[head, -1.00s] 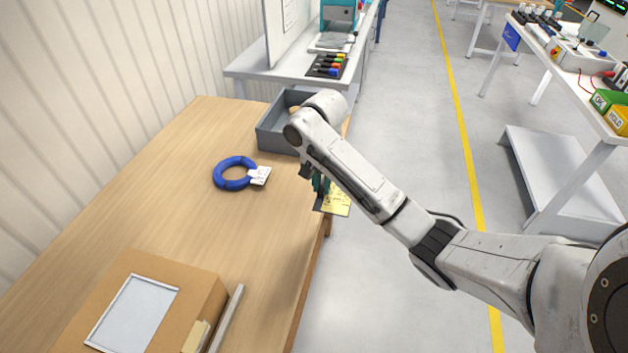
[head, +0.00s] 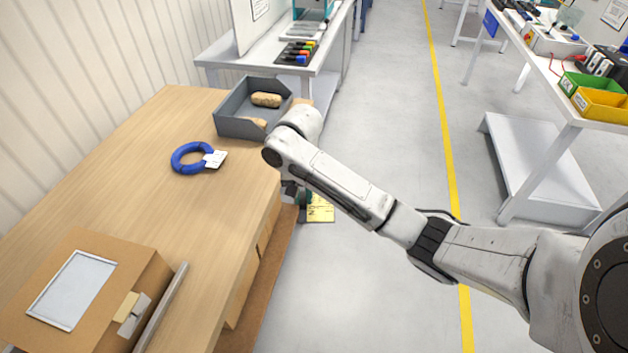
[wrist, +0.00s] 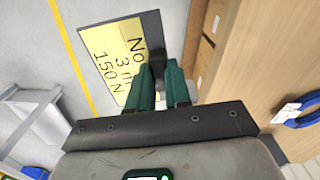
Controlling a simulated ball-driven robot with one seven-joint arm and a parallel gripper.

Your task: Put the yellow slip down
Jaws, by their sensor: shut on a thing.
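The yellow slip (head: 320,209) shows in the head view just past the table's right edge, beyond my wrist. In the wrist view the yellow slip (wrist: 122,62) carries black writing, including "3 m" and "150 N", and lies against a dark grey plate (wrist: 150,27). My gripper (wrist: 160,82) has green fingers and is shut at the edge of the plate and slip. In the head view my gripper (head: 303,197) is partly hidden by my arm. The slip appears over the floor, beside the table, not over its top.
The wooden table (head: 130,190) holds a blue cable ring (head: 181,168) with a white tag, a grey bin (head: 228,127) with tan pieces, and a cardboard box (head: 140,285) at the near end. The table's middle is clear. A white bench (head: 222,56) stands behind.

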